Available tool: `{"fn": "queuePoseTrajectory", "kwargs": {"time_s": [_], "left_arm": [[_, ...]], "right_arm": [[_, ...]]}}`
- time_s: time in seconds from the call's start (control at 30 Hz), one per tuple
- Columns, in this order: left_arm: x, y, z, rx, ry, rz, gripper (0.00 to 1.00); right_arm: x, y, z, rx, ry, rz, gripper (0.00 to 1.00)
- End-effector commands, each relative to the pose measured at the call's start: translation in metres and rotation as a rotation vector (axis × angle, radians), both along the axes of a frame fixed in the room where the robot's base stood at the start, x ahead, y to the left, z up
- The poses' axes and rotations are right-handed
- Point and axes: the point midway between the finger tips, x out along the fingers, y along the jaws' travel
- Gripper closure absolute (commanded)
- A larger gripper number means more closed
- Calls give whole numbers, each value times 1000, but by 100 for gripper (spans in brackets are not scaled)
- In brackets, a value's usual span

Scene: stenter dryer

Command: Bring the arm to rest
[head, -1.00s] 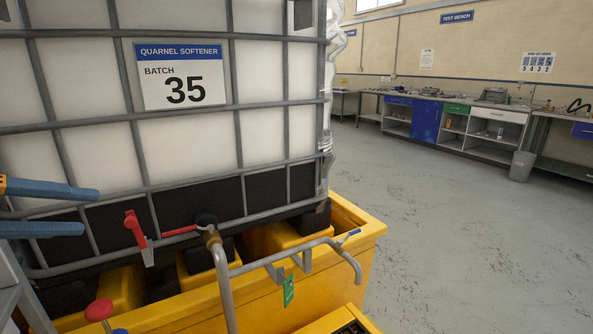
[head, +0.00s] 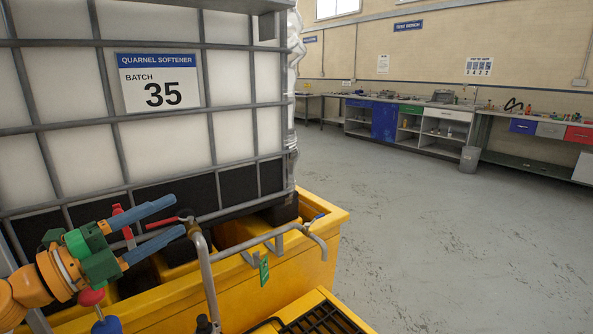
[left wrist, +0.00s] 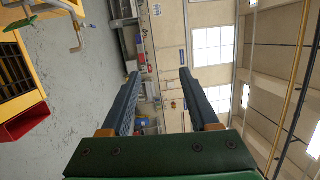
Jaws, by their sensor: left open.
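My left arm (head: 28,287) comes in at the lower left of the head view, with orange links and a green gripper body. My left gripper (head: 179,217) is open, its two blue fingers pointing right and slightly up. In the picture it overlaps the lower front of the caged tank, near a red-handled valve (head: 128,224); I cannot tell how far apart they are. In the left wrist view the gripper (left wrist: 159,73) has its fingers spread with nothing between them. My right gripper is in neither view.
The white caged tank (head: 226,138), labelled batch 35, stands on a yellow bund (head: 300,262). A grey pipe (head: 207,285) rises at its front. A red knob (head: 91,296) is close below my left gripper. Workbenches (head: 440,123) line the back wall. The grey floor (head: 430,240) at right is open.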

Motion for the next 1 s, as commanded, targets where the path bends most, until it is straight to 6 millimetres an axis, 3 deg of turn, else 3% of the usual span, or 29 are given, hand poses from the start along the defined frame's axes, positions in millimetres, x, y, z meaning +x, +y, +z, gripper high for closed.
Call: {"fn": "queuePoseTrajectory", "kwargs": {"time_s": [0.03, 0.13, 0.17, 0.2, 0.3, 0.43, 0.6, 0.83, 1.0], "left_arm": [[7, -9, -17, -129, 19, 26, 39], [20, -10, -65, -445, 120, 198, 39], [21, -6, -90, -548, 184, 283, 39], [16, -1, -131, -673, 293, 413, 39], [-17, 6, -222, -853, 575, 699, 39], [-76, -4, -301, -933, 885, 944, 39], [-152, -29, -359, -950, 1214, 1142, 39], [-246, -68, -391, -910, 1605, 1303, 39], [-237, -67, -435, -878, 1616, 1325, 39]], "right_arm": [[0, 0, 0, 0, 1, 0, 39], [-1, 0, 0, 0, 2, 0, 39], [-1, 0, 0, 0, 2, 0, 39], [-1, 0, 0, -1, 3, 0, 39], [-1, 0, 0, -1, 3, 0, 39], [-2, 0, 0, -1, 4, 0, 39], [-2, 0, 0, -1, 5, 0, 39], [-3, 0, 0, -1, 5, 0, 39], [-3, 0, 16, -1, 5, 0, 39]]}}
